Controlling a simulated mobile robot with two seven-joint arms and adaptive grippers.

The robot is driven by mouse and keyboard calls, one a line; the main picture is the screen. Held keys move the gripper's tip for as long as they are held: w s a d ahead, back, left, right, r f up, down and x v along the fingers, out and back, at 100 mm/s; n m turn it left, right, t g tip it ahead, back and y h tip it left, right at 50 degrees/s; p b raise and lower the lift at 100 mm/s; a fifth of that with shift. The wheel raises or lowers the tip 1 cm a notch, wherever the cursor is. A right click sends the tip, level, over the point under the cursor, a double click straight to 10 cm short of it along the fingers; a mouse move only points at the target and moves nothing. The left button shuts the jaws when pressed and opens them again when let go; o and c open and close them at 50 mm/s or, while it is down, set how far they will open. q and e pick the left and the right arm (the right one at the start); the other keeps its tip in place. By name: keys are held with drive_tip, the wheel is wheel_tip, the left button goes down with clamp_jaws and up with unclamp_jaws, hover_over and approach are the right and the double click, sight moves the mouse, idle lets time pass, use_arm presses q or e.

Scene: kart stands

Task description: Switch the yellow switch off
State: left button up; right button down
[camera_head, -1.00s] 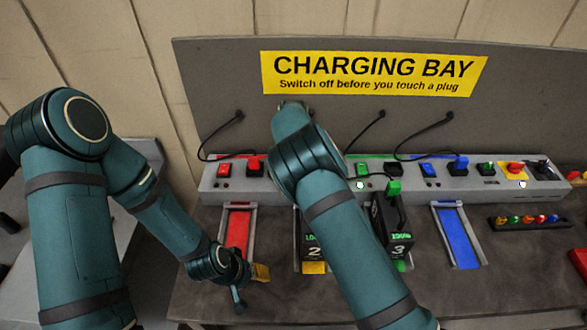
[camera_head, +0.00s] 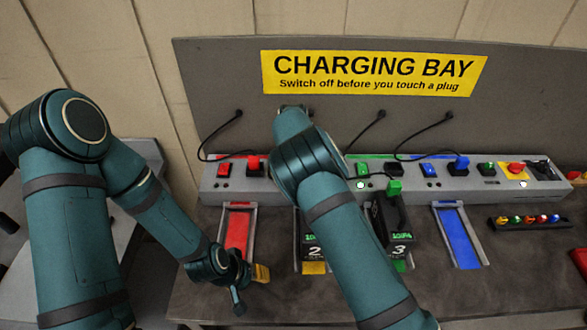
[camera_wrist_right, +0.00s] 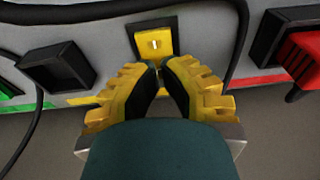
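The yellow switch (camera_wrist_right: 155,40), with a pale mark on its face, shows in the right wrist view on the grey panel. My right gripper (camera_wrist_right: 161,66) has its yellow fingers drawn together, tips nearly meeting, just below the switch in that view. I cannot tell whether they touch it. In the head view my right arm hides the yellow switch and the right gripper. My left gripper (camera_head: 259,273) hangs low over the bench's front left, mostly hidden by its wrist; its opening is unclear.
The grey panel (camera_head: 207,191) also carries a red switch (camera_head: 223,169), a green switch (camera_head: 361,169) and a blue switch (camera_head: 429,169). Black cables loop close to the right gripper. Batteries marked 2 and 3 stand in front, between the red bay (camera_head: 238,230) and blue bay (camera_head: 459,238).

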use_arm(q)
drive_tip(key=shift+s+a+f+b, duration=0.2)
drive_tip(key=shift+f+b, duration=0.15)
drive_tip(key=shift+f, duration=0.15)
use_arm(e)
drive_tip(key=shift+s+f, duration=0.2)
drive_tip(key=shift+f, duration=0.35)
use_arm(q)
drive_tip(key=shift+r, duration=0.1)
use_arm(e)
drive_tip(key=shift+r, duration=0.1)
use_arm(q)
drive_tip(key=shift+w+d+r+p, duration=0.1)
drive_tip(key=shift+w+r+p, duration=0.1)
drive_tip(key=shift+r+p, duration=0.65)
use_arm(e)
drive_tip(key=shift+w+r, duration=0.2)
drive_tip(key=shift+r, duration=0.65)
drive_tip(key=shift+w+r, duration=0.15)
drive_tip(key=shift+r, duration=0.65)
use_arm(q)
drive_tip(key=shift+r+p, duration=0.75)
drive_tip(key=shift+p, duration=0.25)
use_arm(e)
drive_tip(key=shift+r, duration=1.7)
